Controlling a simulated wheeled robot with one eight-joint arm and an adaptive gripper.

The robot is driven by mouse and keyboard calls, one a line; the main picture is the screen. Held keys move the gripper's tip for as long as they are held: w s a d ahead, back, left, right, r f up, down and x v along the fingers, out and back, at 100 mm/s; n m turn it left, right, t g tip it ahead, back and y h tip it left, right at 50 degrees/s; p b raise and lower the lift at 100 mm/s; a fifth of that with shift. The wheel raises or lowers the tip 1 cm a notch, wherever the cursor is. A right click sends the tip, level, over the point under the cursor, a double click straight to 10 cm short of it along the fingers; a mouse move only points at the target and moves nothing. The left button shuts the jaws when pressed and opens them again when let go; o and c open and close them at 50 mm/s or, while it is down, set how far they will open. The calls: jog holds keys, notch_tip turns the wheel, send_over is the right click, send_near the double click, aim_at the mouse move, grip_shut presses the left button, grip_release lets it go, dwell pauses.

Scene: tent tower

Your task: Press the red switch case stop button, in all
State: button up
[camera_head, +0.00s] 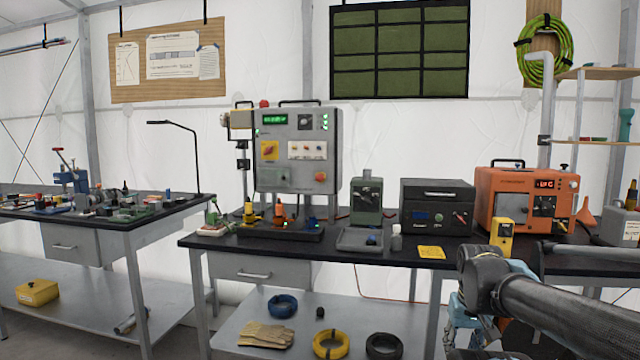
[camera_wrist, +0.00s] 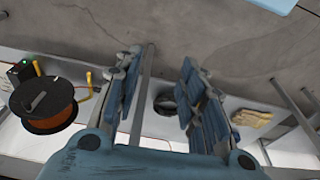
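The grey switch case (camera_head: 289,145) stands at the back of the middle bench in the head view. It has a green display, a yellow panel with a rotary knob and a row of small switches. A round red-orange button (camera_head: 320,177) sits low on the right of its front. Nothing covers the button. My gripper (camera_wrist: 162,62) is open and empty in the wrist view, its two blue fingers apart. It points down past the bench toward the lower shelf and floor, well away from the switch case, which the wrist view does not show.
The middle bench (camera_head: 340,247) holds a small grey-green device (camera_head: 367,203), a dark box (camera_head: 437,206) and an orange unit (camera_head: 527,199). A low black tray (camera_head: 280,233) with coloured tools lies before the case. A wire spool (camera_wrist: 43,104) shows left of my gripper.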

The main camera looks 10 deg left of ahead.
grip_shut()
dwell(1.1)
